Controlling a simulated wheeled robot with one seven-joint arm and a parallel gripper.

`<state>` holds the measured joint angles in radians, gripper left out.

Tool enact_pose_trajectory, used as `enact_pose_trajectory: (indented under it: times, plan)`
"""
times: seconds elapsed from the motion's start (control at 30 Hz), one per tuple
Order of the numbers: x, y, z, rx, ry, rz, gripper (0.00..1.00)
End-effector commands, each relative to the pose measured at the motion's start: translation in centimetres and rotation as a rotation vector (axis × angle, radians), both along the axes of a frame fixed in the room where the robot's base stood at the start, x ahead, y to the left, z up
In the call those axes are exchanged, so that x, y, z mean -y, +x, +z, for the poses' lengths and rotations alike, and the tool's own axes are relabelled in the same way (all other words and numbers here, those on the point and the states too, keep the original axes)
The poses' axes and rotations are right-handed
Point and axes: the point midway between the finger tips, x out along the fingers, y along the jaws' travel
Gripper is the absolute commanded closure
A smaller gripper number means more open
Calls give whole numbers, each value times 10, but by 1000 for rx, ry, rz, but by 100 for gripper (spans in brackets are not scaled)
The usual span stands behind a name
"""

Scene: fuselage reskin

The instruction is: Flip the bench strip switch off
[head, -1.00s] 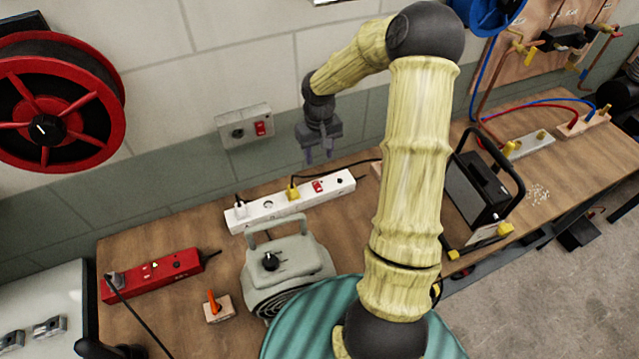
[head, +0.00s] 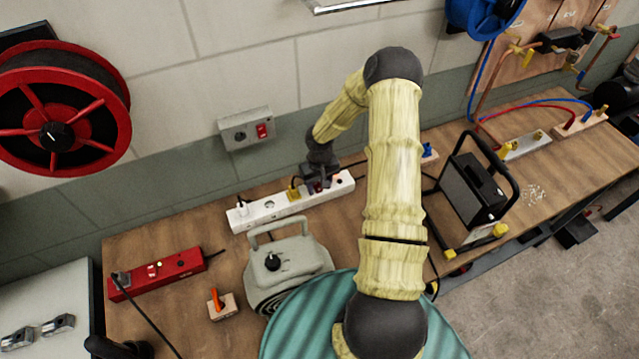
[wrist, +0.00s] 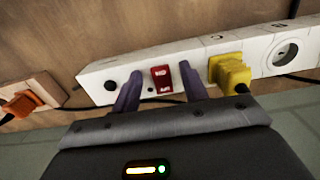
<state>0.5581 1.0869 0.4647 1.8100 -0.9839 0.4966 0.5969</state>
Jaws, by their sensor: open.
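The white bench strip (head: 247,218) lies on the wooden bench along the wall. In the wrist view its red rocker switch (wrist: 162,78) sits between a small dark hole and a yellow plug (wrist: 229,73). My gripper (head: 318,184) is down at the right part of the strip and largely hides the switch in the head view. In the wrist view my open gripper (wrist: 158,86) has one finger on each side of the switch. The jaws hold nothing. I cannot tell whether the fingers touch the strip. The switch carries white lettering; its position is unclear.
A grey-green machine with a handle (head: 289,262) stands in front of the strip. A red strip (head: 160,272) lies at left, and a wall box with a red switch (head: 245,129) hangs above. A black framed unit (head: 470,190) stands at right.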

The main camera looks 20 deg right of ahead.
Motion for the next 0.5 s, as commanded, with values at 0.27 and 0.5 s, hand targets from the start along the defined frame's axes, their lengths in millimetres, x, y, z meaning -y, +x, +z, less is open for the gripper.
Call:
enact_pose_trajectory:
  times: [0.27, 0.5]
  plan:
    - [0, 0, -1, 0, 0, 0, 64]
    - [1, 0, 0, 0, -1, 0, 100]
